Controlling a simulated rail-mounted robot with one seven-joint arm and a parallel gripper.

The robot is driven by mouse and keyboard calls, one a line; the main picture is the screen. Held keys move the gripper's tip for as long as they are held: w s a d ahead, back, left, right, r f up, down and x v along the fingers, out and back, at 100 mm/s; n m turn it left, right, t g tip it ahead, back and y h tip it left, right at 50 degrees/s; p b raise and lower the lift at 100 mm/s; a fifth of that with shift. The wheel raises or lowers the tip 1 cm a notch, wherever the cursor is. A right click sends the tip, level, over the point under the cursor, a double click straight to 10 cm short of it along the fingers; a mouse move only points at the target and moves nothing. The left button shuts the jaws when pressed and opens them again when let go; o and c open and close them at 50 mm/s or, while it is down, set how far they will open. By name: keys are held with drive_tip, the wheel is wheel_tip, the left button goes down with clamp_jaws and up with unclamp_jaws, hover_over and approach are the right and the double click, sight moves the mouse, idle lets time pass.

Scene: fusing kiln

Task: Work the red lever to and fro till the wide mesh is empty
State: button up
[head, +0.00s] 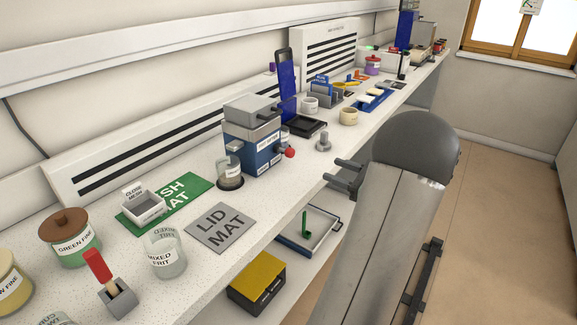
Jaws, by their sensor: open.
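The red lever shows as a red round knob (290,153) on the right side of the blue and grey machine (262,146) on the bench. My gripper (337,171) is open and empty, to the right of the knob and apart from it, near the bench's front edge. I cannot make out a wide mesh; a grey box-like part (251,108) sits on top of the machine and its inside is hidden. A glass jar (230,174) stands at the machine's left front. A small tray labelled close mesh (144,208) sits on the green mat (197,187).
A grey lid mat (221,228) lies before the machine. The mixed frit glass (165,254), green fine jar (70,239) and a red-handled tool (98,266) stand at left. A small grey post (323,142) stands near my gripper. A yellow-topped box (258,278) is below the bench.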

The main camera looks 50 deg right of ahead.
sight(293, 154)
drive_tip(key=w, duration=0.5)
drive_tip(key=w+a+p, duration=0.1)
drive_tip(key=w, duration=0.5)
drive_tip(key=w+a, duration=0.1)
drive_tip(key=w, duration=0.5)
drive_tip(key=shift+a+r, duration=0.1)
drive_tip(key=shift+c, duration=0.3)
